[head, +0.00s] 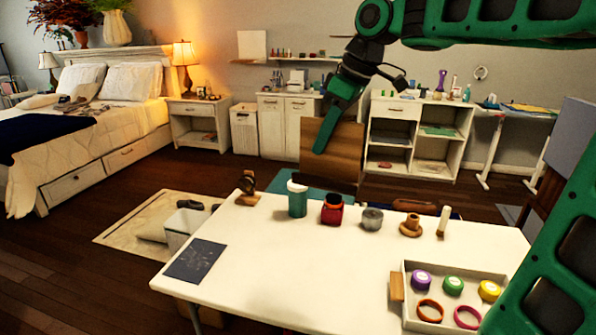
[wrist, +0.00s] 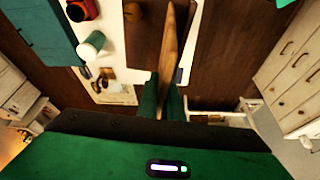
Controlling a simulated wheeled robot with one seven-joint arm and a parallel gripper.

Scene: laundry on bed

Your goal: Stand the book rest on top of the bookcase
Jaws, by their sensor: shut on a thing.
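The book rest (head: 340,148) is a brown wooden board, upright in the head view, in front of the white furniture along the back wall. My gripper (head: 322,148) reaches down to it with its green fingers. In the wrist view my gripper (wrist: 171,108) is shut on the book rest (wrist: 169,45), seen nearly edge-on. The bookcase (head: 395,112) is a low white unit with open shelves and a drawer, just right of the book rest in the head view. The book rest is apart from its top.
Small bottles, a purple item (head: 441,80) and other things stand on the bookcase top. A white cabinet (head: 270,125) is to its left and a desk (head: 500,112) to its right. A white table (head: 270,270) with jars and a tray (head: 408,318) fills the foreground.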

